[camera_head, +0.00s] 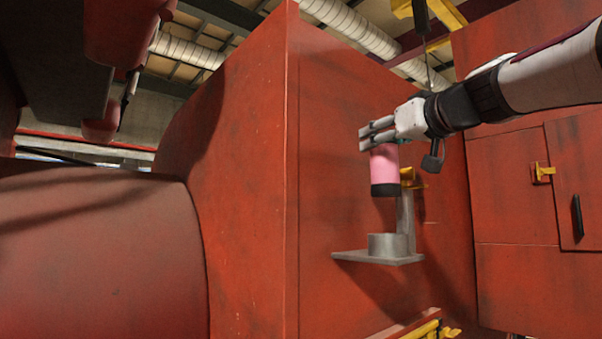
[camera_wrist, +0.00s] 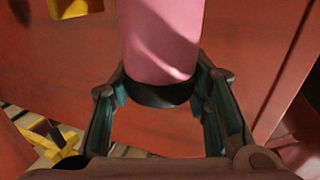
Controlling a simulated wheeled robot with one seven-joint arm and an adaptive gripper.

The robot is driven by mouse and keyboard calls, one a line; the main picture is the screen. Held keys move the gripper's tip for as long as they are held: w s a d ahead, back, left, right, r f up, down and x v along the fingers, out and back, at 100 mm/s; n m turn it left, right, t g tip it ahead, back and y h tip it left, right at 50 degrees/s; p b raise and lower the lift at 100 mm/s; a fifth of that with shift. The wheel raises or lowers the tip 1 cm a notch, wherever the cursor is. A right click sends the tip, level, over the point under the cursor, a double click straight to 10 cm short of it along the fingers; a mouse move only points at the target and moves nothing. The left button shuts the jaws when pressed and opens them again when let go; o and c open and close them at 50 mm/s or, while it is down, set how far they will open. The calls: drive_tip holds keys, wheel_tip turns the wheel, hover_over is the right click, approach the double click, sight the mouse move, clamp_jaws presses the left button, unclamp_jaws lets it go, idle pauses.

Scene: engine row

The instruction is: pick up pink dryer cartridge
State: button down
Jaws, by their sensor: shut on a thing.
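The pink dryer cartridge (camera_head: 384,163) hangs upright in the head view, pink above with a black band at its lower end. My gripper (camera_head: 366,137) reaches in from the right and is shut on its top end. The cartridge is above and apart from a grey bracket (camera_head: 349,255) with a short round cup (camera_head: 388,245). In the wrist view the cartridge (camera_wrist: 162,38) runs up out of the frame, with a black end between the two fingers of my gripper (camera_wrist: 163,86).
A large red panel (camera_head: 345,180) stands behind the bracket, with a grey post (camera_head: 405,222) rising beside the cup. A yellow fitting (camera_head: 411,179) is just right of the cartridge. A red cabinet (camera_head: 510,190) with a yellow latch (camera_head: 541,172) is at the right.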

wheel_tip(320, 180, up, 17)
drive_tip(key=p, duration=0.5)
drive_tip(key=shift+p, duration=0.35)
